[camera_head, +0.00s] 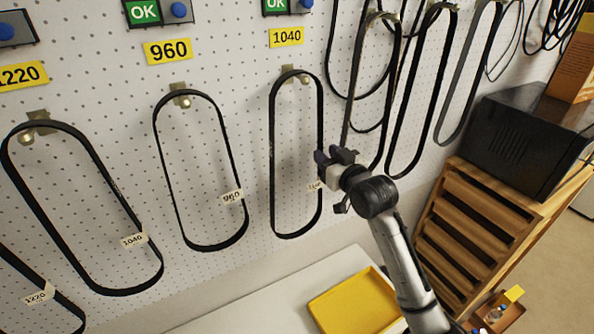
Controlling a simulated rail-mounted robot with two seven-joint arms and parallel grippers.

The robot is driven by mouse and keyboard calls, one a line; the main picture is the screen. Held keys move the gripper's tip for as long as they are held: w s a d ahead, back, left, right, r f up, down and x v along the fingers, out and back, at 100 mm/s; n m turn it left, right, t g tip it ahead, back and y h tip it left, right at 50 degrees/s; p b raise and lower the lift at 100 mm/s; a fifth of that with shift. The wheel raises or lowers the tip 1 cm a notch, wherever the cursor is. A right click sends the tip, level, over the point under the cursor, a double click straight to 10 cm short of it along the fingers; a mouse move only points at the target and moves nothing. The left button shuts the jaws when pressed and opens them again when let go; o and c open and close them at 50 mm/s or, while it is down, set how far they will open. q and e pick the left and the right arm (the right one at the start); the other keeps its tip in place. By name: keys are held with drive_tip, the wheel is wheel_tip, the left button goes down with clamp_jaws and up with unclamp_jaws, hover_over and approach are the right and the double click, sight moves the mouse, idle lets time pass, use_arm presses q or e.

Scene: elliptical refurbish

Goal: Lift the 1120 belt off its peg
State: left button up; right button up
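Several black belts hang on a white pegboard. The belt under the yellow 1040 label (271,140) hangs from a metal peg (296,75) as a long upright loop. Its small white tag (315,185) is partly hidden by my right gripper and I cannot read it fully, so I cannot confirm it is the 1120 belt. My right gripper (331,157) is at this belt's right strand, about mid-height. Whether its fingers close on the strand cannot be told. My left gripper is not in view.
A belt tagged 960 (160,142) hangs under the 960 label. A belt tagged 1040 (90,150) hangs under the 1220 label. More belts hang at upper right. A yellow tray (350,304) lies below. A black box (525,140) on a wooden slatted unit (470,218) stands right.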

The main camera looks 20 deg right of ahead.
sight(320, 148)
drive_tip(key=p+x, duration=0.1)
drive_tip(key=x, duration=0.2)
drive_tip(key=shift+w+p, duration=0.3)
drive_tip(key=shift+x, duration=0.8)
drive_tip(key=shift+s+a, duration=0.1)
drive_tip(key=c, duration=0.6)
clamp_jaws()
